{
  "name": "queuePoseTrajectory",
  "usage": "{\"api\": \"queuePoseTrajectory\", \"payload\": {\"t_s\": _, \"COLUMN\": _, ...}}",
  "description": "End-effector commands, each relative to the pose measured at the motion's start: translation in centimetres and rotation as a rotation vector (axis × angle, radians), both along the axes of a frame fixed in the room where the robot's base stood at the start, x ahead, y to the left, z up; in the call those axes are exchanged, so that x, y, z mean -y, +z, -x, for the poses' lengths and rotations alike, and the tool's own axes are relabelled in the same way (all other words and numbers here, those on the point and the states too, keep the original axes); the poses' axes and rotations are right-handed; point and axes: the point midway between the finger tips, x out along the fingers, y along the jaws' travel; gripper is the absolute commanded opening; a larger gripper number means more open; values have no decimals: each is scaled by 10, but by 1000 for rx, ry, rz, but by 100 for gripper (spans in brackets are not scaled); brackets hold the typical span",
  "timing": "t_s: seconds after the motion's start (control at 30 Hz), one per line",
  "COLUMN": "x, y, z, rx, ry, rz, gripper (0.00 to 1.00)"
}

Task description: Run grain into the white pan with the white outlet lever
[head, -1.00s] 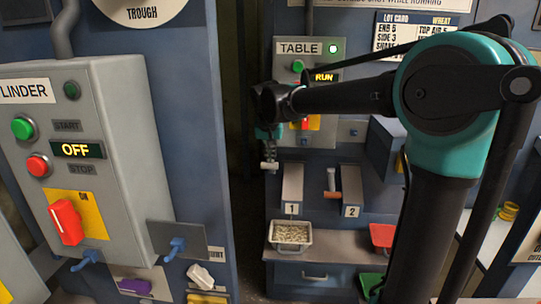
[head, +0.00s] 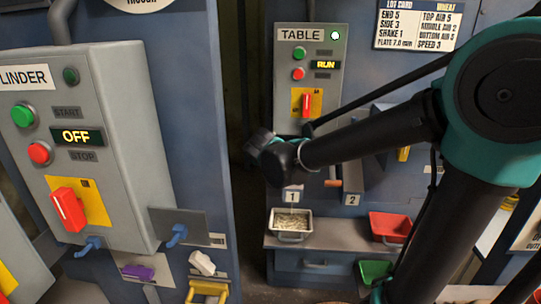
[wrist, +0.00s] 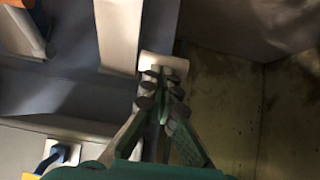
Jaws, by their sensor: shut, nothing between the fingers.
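The white pan (head: 290,224) stands on the ledge under the spout marked 1 (head: 292,196), with pale grain in it. A faint thin line between spout and pan may be falling grain; it is too small to tell. In the wrist view my gripper (wrist: 161,82) is shut and empty, its fingertips against or just in front of a white lever end (wrist: 163,64). I cannot tell whether they touch. The lever is beside spout 1, and my wrist hides it and the fingertips in the head view.
An orange-handled lever (head: 333,181) is beside spout 2 (head: 352,199). A red pan (head: 390,226) stands right of the white pan, and a green one (head: 375,270) lower down. The table panel (head: 307,80) reads RUN. The cylinder panel (head: 75,150) on the left reads OFF.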

Motion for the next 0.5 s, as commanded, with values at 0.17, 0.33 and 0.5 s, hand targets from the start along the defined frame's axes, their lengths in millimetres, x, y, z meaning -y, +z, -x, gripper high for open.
{"api": "queuePoseTrajectory", "payload": {"t_s": 0.17, "x": -1, "y": -19, "z": 5, "rx": 123, "ry": 2, "rz": 5, "gripper": 0}}
{"api": "queuePoseTrajectory", "payload": {"t_s": 0.33, "x": 0, "y": -36, "z": 7, "rx": 116, "ry": -1, "rz": 4, "gripper": 0}}
{"api": "queuePoseTrajectory", "payload": {"t_s": 0.5, "x": 0, "y": -51, "z": 8, "rx": 115, "ry": -1, "rz": 4, "gripper": 0}}
